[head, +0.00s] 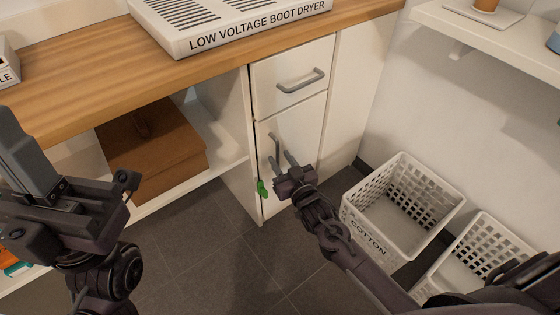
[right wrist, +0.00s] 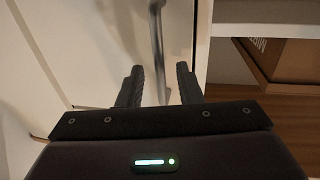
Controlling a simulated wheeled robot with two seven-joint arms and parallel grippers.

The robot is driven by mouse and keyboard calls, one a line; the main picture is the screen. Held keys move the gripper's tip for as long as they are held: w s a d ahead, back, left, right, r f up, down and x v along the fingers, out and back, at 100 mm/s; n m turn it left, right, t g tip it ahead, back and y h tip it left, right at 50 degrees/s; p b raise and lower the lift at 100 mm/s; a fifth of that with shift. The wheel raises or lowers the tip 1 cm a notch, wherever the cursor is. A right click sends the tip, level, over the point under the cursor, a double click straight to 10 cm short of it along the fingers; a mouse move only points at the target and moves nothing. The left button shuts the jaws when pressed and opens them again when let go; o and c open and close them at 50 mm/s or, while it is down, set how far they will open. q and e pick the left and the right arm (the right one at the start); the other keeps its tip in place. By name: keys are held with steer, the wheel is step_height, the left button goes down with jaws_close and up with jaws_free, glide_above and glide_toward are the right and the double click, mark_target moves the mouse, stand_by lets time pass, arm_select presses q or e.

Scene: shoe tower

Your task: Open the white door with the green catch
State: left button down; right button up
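The white door (head: 307,127) is closed under a drawer in the narrow cabinet. A green catch (head: 262,188) sits at its lower left edge. A grey vertical bar handle (head: 275,148) is on the door, left of its middle. My right gripper (head: 284,160) is at the handle. In the right wrist view my right gripper (right wrist: 159,85) has its fingers apart, with the handle (right wrist: 157,35) showing between them and a gap on each side. My left gripper (head: 30,150) is up at the left, away from the door; its finger opening is unclear.
A drawer (head: 290,75) with a grey handle is above the door. A wooden counter (head: 90,72) carries a boot dryer (head: 230,25). A brown box (head: 150,150) sits on the open shelf at left. White baskets (head: 405,205) stand on the floor at right. Floor before the door is clear.

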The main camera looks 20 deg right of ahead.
steer(key=shift+w+a, duration=0.1)
steer(key=shift+w, duration=0.5)
jaws_close()
steer(key=shift+s, duration=0.15)
